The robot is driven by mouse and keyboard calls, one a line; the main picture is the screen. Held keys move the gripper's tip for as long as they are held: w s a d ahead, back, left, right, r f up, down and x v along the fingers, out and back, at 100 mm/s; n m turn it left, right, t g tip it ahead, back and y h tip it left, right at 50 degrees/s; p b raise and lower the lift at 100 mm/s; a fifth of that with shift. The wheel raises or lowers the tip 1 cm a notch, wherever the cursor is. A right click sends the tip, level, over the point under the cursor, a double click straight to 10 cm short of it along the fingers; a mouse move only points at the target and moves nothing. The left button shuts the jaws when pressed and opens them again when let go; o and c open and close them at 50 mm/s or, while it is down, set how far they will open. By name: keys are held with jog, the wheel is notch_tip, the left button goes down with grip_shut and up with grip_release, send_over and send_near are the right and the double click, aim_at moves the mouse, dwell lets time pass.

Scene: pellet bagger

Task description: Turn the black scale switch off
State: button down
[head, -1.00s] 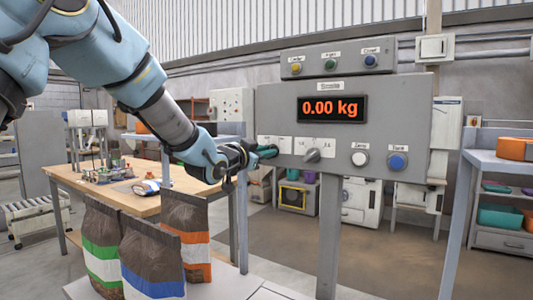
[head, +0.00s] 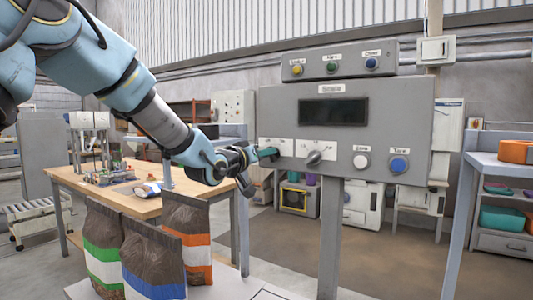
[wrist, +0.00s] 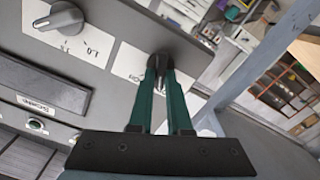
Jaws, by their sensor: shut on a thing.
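The black scale switch (wrist: 158,66) sits on a white label on the grey scale panel (head: 400,115). In the wrist view my gripper (wrist: 164,76) is shut on the switch, with a green finger on each side of it. In the head view my gripper (head: 266,153) is at the panel's left end and hides the switch. The scale display (head: 333,111) is dark and blank. Lettering beside the switch is partly visible but hard to read.
A grey dial (head: 314,157) is right of my gripper, then a white button (head: 360,161) and a blue button (head: 398,164). A box with three small buttons (head: 338,60) tops the panel. Filled bags (head: 152,262) stand below my arm, near a wooden workbench (head: 140,205).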

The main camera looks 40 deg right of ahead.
jog(key=shift+n, duration=0.6)
jog(key=c, duration=0.9)
grip_release()
jog(key=shift+o, duration=0.2)
jog(key=b+v, duration=0.2)
jog(key=v, duration=0.9)
jog(key=shift+w, duration=0.1)
